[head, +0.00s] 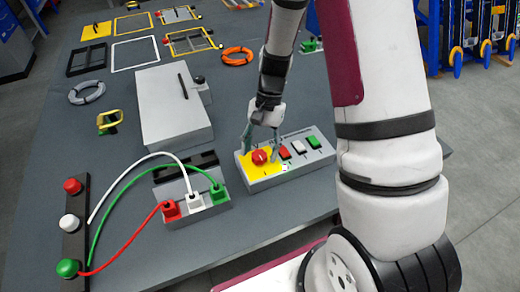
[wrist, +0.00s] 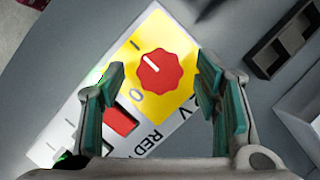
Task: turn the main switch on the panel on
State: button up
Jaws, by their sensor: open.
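The main switch is a red scalloped knob (head: 260,156) on a yellow plate (head: 247,170) at the left end of the grey panel (head: 290,165). In the wrist view the knob (wrist: 165,72) shows a white pointer line slanting up-left, nearer the "I" mark than the "0" mark. My gripper (head: 262,148) is above the yellow plate, pointing down. In the wrist view its teal-padded fingers (wrist: 160,72) are open, one on each side of the knob, with visible gaps. Fingertip height relative to the knob is hard to tell.
Red (head: 284,152), white (head: 298,147) and green (head: 313,142) buttons sit on the panel right of the knob. A socket box (head: 190,212) with red, white and green cables stands at its left. A grey box (head: 165,105) lies behind. Bare table lies in front.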

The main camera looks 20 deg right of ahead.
jog(key=v, duration=1.1)
jog(key=shift+r, duration=0.25)
jog(key=shift+w+d, duration=0.1)
jog(key=shift+w, duration=0.05)
jog(key=s+a+r+n+t+h, duration=0.1)
jog(key=s+r+n+t, duration=0.1)
jog(key=s+r, duration=0.35)
jog(key=s+a+r+n+t+h, duration=0.1)
jog(key=s+a+r+n+t, duration=0.15)
jog(key=r, duration=0.55)
jog(key=s+r+n+t+h, duration=0.1)
jog(key=s+r+n+t, duration=0.3)
jog(key=s, duration=0.7)
jog(key=shift+r+n, duration=0.35)
jog(key=shift+r, duration=0.5)
jog(key=shift+a, duration=0.1)
